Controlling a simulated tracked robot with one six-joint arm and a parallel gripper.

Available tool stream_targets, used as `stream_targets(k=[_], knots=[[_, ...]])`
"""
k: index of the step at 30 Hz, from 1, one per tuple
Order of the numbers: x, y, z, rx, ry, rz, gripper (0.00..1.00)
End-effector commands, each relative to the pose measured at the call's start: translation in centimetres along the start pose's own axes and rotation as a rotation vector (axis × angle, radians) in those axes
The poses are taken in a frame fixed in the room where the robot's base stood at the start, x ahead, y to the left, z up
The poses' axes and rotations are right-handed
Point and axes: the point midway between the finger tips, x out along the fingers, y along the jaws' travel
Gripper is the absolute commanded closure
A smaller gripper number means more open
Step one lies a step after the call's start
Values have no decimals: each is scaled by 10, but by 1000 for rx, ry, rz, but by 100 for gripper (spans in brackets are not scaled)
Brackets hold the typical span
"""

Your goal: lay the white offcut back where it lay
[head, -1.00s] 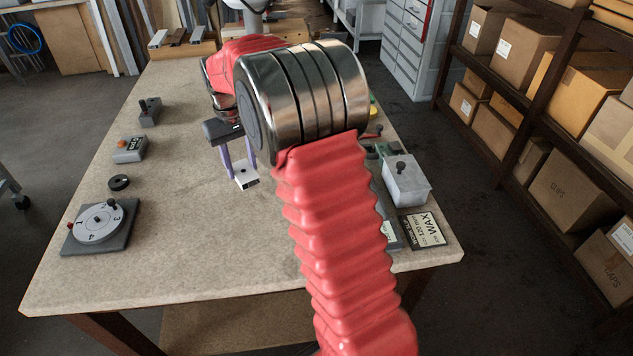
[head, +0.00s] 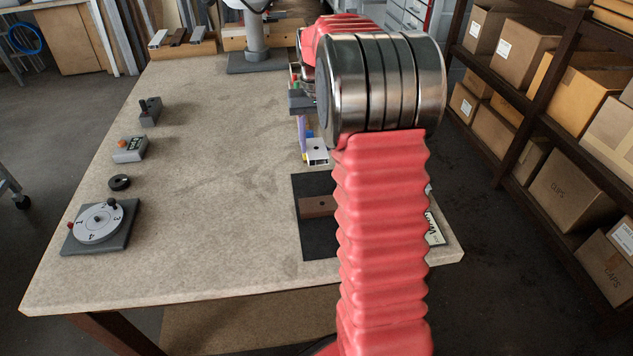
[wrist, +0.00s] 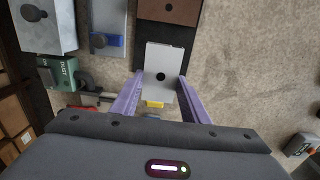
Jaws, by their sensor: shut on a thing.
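The white offcut (head: 317,153) is a short pale profile with a dark hole. My gripper (head: 303,136) is shut on it, with a purple finger on either side. In the wrist view my gripper (wrist: 160,82) holds the offcut (wrist: 160,62) with its far part sticking out beyond the fingers. A dark mat (head: 315,240) lies on the table, partly hidden by my arm. In the head view the offcut shows just beyond the mat's far edge. In the wrist view it overlaps the dark mat (wrist: 172,38). I cannot tell its exact height.
A brown profile piece (head: 315,206) lies on the mat. Grey blocks (wrist: 108,22) and a green box marked DUST (wrist: 62,74) stand left in the wrist view. A numbered dial (head: 98,224) and a black ring (head: 120,183) sit far left. The table's middle is clear.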

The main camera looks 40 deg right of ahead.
Motion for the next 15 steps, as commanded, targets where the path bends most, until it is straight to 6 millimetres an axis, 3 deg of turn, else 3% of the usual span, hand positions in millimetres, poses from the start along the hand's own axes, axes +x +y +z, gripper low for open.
stream_targets(k=[8,15], knots=[[3,0,0,0,-1,0,85],[35,0,0,0,-3,0,85]])
